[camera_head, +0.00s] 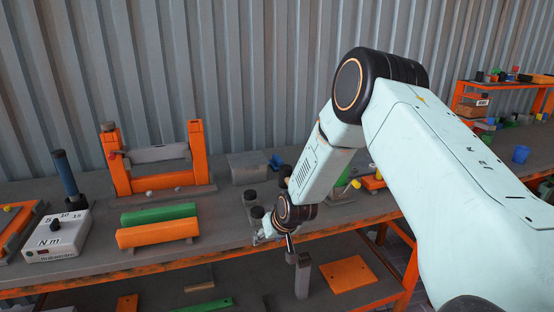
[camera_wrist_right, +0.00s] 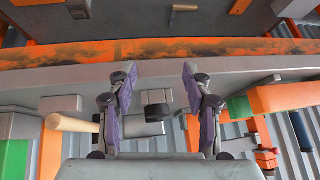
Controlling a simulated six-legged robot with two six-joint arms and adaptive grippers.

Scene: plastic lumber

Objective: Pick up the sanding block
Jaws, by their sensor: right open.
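No thing is clearly recognisable as the sanding block. A small grey piece with a black knob (camera_head: 251,196) stands on the bench beside my right gripper. In the right wrist view a black knob (camera_wrist_right: 157,111) shows between and beyond the fingers, with grey surfaces behind it. My right gripper (camera_head: 266,236) is low over the bench's front edge, its fingers partly hidden by its own wrist. In the right wrist view the right gripper (camera_wrist_right: 160,75) is open, with nothing held between its fingertips. My left gripper is not in view.
Orange (camera_head: 157,233) and green (camera_head: 158,214) bars lie left of the gripper. A wooden handle (camera_wrist_right: 72,123) shows beside the fingers. The bench's orange front edge (camera_head: 130,273) runs below; the ribbed wall closes the back.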

